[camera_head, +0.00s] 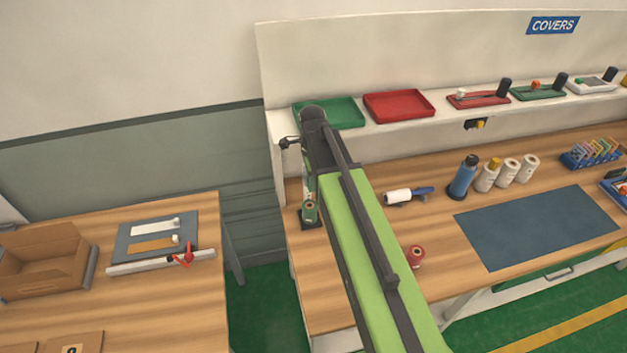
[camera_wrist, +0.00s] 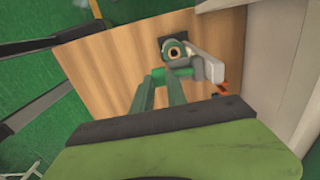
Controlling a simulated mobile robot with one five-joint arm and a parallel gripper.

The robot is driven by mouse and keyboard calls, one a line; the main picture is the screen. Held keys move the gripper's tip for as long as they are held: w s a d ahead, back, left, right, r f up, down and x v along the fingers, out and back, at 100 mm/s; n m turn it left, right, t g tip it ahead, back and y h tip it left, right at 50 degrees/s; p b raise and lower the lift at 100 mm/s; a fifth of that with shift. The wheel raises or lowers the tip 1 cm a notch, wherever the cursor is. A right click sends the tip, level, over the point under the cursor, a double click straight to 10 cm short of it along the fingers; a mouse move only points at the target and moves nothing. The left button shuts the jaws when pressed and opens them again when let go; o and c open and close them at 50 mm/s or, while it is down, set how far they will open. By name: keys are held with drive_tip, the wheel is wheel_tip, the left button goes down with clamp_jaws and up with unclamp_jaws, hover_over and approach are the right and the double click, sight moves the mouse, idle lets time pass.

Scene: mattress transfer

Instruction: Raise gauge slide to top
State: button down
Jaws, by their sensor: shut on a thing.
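In the wrist view my gripper (camera_wrist: 160,82) reaches down with its two green fingers close together. It is shut on what seems to be the gauge slide, a small green part (camera_wrist: 182,73) next to a grey-white bracket (camera_wrist: 207,65). A round piece with a dark hole (camera_wrist: 175,53) shows just beyond the fingertips, over a dark base. In the head view a green cylinder (camera_head: 310,211) stands on that dark base at the left end of the workbench. The gauge's upper part and the exact grip are largely hidden by my arm.
A shelf behind holds a green tray (camera_head: 328,112), a red tray (camera_head: 399,105) and several small fixtures. A red spool (camera_head: 416,257), a white roller (camera_head: 398,197) and a blue bottle (camera_head: 463,177) stand or lie on the bench. A gap separates the left table (camera_head: 190,305).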

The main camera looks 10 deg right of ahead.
drive_tip(key=c, duration=1.3)
unclamp_jaws()
wheel_tip(320, 180, up, 8)
drive_tip(key=p, duration=0.7)
drive_tip(key=shift+f+p, duration=0.1)
drive_tip(key=shift+p, duration=0.25)
drive_tip(key=shift+f, duration=0.1)
